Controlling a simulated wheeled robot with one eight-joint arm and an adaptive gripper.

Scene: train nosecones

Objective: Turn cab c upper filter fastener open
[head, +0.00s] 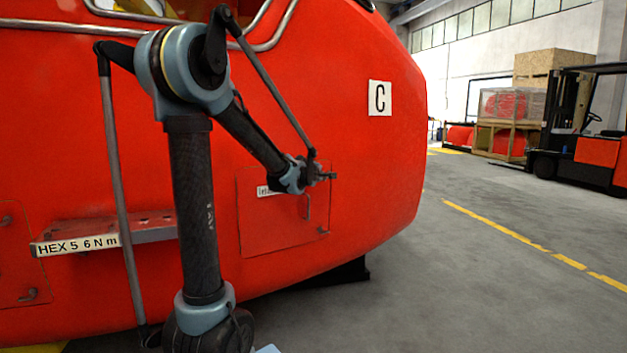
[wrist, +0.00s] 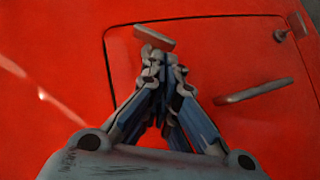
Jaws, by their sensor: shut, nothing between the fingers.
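The red hatch panel (head: 270,225) is closed on the red nosecone beside the white C plate (head: 380,98). My gripper (head: 328,176) is at the hatch's upper right corner in the head view and hides the upper fastener there. In the wrist view my gripper (wrist: 163,65) is shut and empty. The upper fastener (wrist: 154,38), a flat grey lever, lies just beyond the fingertips; I cannot tell whether they touch. The lower fastener (head: 322,230) also shows in the wrist view (wrist: 290,27), at the far right.
A bar handle (head: 307,207) stands out from the hatch between the fasteners and shows in the wrist view (wrist: 253,91). A red step (head: 150,233) juts out at left. Grey floor (head: 470,270) is open at right; a forklift (head: 590,150) stands behind.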

